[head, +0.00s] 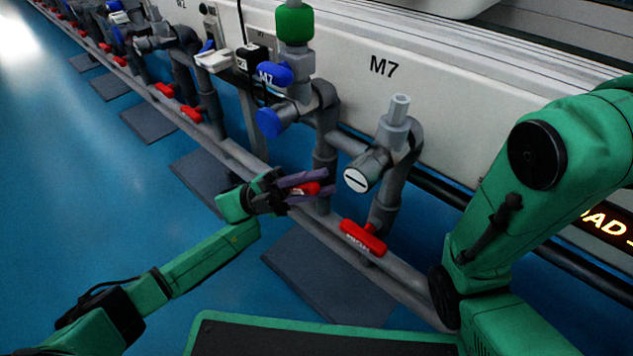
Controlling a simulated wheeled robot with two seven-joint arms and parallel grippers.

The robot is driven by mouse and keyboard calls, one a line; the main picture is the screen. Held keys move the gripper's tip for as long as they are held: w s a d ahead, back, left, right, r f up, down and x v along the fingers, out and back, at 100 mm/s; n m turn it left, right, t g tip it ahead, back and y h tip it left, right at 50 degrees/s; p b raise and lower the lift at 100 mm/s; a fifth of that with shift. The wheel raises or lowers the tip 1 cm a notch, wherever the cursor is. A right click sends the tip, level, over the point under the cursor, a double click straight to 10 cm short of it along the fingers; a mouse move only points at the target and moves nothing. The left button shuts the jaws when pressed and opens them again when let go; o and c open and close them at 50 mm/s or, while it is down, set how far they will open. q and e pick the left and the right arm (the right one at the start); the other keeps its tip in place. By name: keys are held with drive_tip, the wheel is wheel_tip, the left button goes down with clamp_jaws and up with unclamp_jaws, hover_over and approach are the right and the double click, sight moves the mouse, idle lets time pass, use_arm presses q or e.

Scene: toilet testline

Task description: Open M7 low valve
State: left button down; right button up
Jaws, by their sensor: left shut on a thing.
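The M7 station stands right of centre in the head view, under the black M7 label (384,66) on the pale panel. My left gripper (312,187) is shut on a red valve handle (301,192), low on a grey vertical pipe beneath the blue M7 valve (275,74). Its purple fingers lie on either side of the handle and hide part of it. A second red low valve handle (363,238) sits to the right, lies along the pipe run, and is untouched. My right arm is at the right edge; its gripper is out of view.
A grey pipe with a white round cap (365,170) stands just right of my left gripper. A long low grey pipe (250,159) runs along the line. Dark floor mats (322,280) lie below. The blue floor (90,200) at left is open.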

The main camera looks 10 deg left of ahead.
use_arm(q)
drive_tip(key=c, duration=0.7)
unclamp_jaws()
drive_tip(key=v, duration=1.4)
drive_tip(key=shift+a+f, duration=0.25)
drive_tip(key=shift+w, duration=0.1)
